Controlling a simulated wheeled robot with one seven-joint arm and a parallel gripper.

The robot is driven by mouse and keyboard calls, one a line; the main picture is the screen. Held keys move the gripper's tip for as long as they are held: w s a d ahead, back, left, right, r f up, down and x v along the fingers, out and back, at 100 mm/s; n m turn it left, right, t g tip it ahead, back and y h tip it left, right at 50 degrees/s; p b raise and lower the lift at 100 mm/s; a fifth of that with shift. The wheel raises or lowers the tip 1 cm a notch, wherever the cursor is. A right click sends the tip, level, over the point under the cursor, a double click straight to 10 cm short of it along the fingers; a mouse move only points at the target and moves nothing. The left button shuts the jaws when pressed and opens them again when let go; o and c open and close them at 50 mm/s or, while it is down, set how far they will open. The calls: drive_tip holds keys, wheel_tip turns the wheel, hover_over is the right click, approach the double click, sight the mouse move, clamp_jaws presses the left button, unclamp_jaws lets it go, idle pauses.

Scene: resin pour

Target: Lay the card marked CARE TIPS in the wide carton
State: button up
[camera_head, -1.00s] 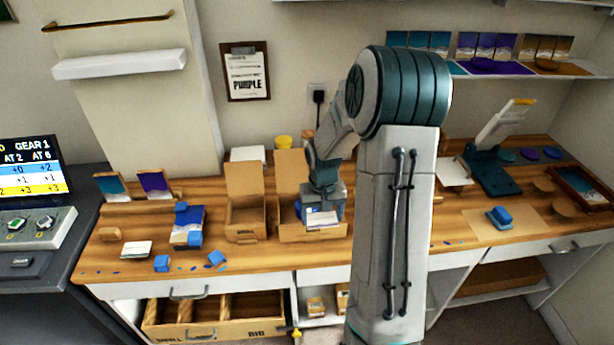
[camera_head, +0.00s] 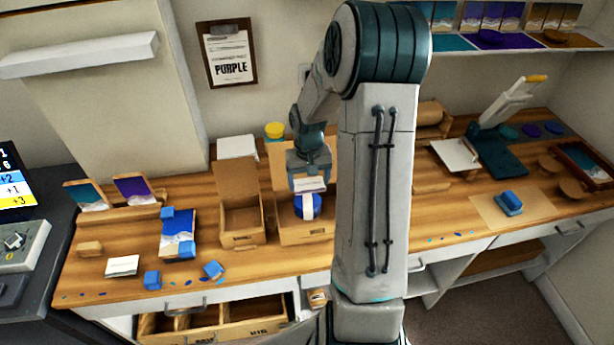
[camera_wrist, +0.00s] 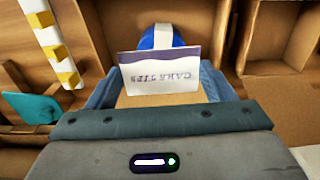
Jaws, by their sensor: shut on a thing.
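My gripper (camera_head: 310,172) is shut on the card marked CARE TIPS (camera_head: 310,184) and holds it above the wide carton (camera_head: 306,237). In the wrist view the card (camera_wrist: 160,76) sits between the fingers with its print upside down. The wide carton stands open with its lid up at the back, partly hidden by my arm. A blue bundle with a white band (camera_head: 307,207) shows just below the card, at the carton. The bundle (camera_wrist: 160,38) is partly covered by the card in the wrist view.
A narrower open carton (camera_head: 240,238) stands just left of the wide one. Blue blocks (camera_head: 212,269) and a white card stack (camera_head: 122,266) lie further left. A lever press (camera_head: 500,150) and a small blue block on a mat (camera_head: 508,203) are at right.

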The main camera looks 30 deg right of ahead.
drive_tip(key=shift+f+b, duration=2.35)
drive_tip(key=shift+f, duration=1.05)
drive_tip(key=o, duration=0.8)
drive_tip(key=shift+c, duration=0.2)
drive_tip(key=shift+r, duration=0.15)
drive_tip(key=shift+r+p, duration=2.8)
drive_tip(key=shift+r, duration=1.1)
